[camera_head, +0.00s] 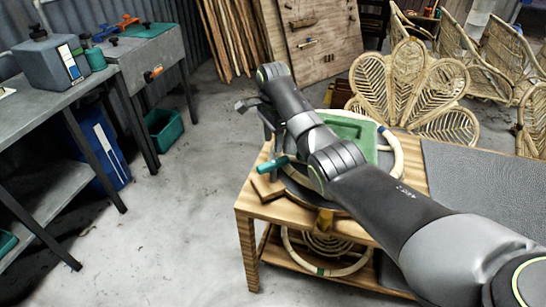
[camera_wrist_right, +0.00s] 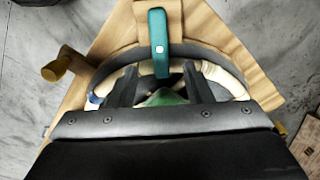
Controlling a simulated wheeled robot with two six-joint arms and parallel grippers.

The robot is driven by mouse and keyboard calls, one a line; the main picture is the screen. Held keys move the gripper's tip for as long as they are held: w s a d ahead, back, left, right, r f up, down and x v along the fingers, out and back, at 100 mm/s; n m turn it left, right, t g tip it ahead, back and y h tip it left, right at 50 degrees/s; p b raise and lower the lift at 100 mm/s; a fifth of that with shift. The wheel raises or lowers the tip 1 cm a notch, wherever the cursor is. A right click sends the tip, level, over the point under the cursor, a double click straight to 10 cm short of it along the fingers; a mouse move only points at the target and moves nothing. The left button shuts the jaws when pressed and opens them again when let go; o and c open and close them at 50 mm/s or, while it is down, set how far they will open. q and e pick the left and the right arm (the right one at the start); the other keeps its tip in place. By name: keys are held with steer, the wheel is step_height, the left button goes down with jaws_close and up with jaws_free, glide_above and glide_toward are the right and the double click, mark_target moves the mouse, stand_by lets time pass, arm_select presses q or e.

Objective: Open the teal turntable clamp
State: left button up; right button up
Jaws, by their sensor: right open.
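The teal clamp (camera_head: 273,164) sits at the left edge of the round turntable, on the wooden bench (camera_head: 262,208). In the right wrist view the teal clamp (camera_wrist_right: 158,42) is a rounded bar lying across the dark turntable rim. My right gripper (camera_wrist_right: 160,88) is open, with its two dark fingers spread and nothing seen between them but the turntable area below. The clamp lies just beyond the fingertips in that view, in line with the gap, apparently not touched. My arm hides part of the turntable in the head view. My left gripper is not in view.
A pale rattan ring (camera_head: 398,160) and a green panel (camera_head: 352,130) are on the turntable. A wooden knob (camera_wrist_right: 55,68) shows beside it in the wrist view. A grey mat (camera_head: 480,185) covers the bench's right part.

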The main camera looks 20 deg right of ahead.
mark_target(273, 162)
step_height(273, 162, down, 6)
steer(key=shift+s+f, duration=0.1)
steer(key=shift+f, duration=0.65)
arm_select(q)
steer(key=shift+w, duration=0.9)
arm_select(e)
steer(key=c, duration=1)
